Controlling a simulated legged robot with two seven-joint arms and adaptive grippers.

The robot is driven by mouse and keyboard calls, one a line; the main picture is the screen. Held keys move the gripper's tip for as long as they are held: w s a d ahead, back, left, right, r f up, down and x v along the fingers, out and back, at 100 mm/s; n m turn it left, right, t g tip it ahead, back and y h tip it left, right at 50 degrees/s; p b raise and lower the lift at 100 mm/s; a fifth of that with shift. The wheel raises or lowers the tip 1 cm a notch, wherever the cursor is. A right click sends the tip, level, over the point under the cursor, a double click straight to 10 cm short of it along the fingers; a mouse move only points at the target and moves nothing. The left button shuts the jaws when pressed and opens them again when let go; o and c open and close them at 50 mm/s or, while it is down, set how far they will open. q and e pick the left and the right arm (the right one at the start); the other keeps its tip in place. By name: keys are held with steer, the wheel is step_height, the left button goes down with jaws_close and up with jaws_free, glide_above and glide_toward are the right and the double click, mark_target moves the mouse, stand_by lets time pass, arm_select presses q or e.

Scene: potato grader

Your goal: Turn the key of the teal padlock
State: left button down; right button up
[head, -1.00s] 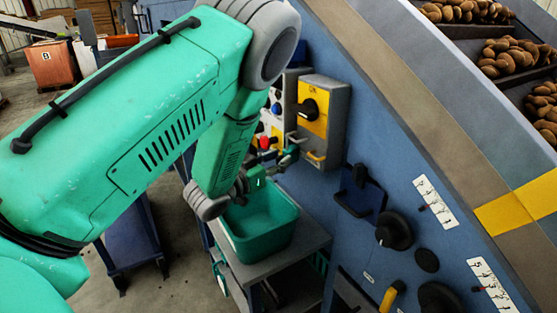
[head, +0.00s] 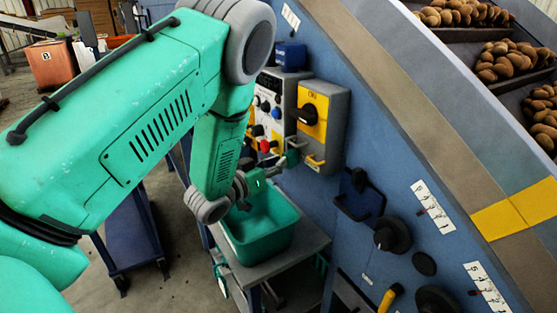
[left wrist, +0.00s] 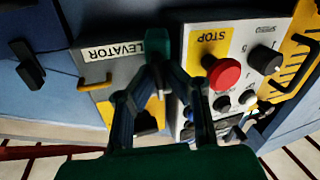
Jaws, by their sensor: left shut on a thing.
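The teal padlock (head: 292,158) hangs at the lower left of the grey switch box with the yellow plate (head: 313,112). In the left wrist view the padlock (left wrist: 158,40) shows as a teal body just beyond my fingertips, at the edge of the box marked "ELEVATOR". My left gripper (head: 272,170) reaches it from the left. In the left wrist view its fingers (left wrist: 155,68) come together right at the padlock, shut on the key. The key is mostly hidden by the fingers, so its angle cannot be told. My right gripper is not in view.
A red stop button (left wrist: 223,74) and black knobs sit close beside the fingers. A teal bin (head: 262,240) stands on a grey cart under my gripper. Dark knobs (head: 392,234) line the blue panel at right.

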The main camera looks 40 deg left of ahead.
arm_select(q)
steer(key=n, duration=0.1)
steer(key=n+p, duration=0.2)
steer(key=shift+a+r+n, duration=0.1)
steer(key=shift+a+n, duration=0.15)
steer(key=shift+n, duration=0.05)
steer(key=n, duration=0.1)
steer(key=n+p, duration=0.1)
steer(key=n, duration=0.2)
steer(key=shift+a+f, duration=0.2)
steer(key=shift+f, duration=0.05)
steer(key=n, duration=0.5)
steer(key=f+n, duration=0.1)
steer(key=n, duration=0.2)
steer(key=c, duration=1.7)
jaws_free()
steer(key=shift+a, duration=0.1)
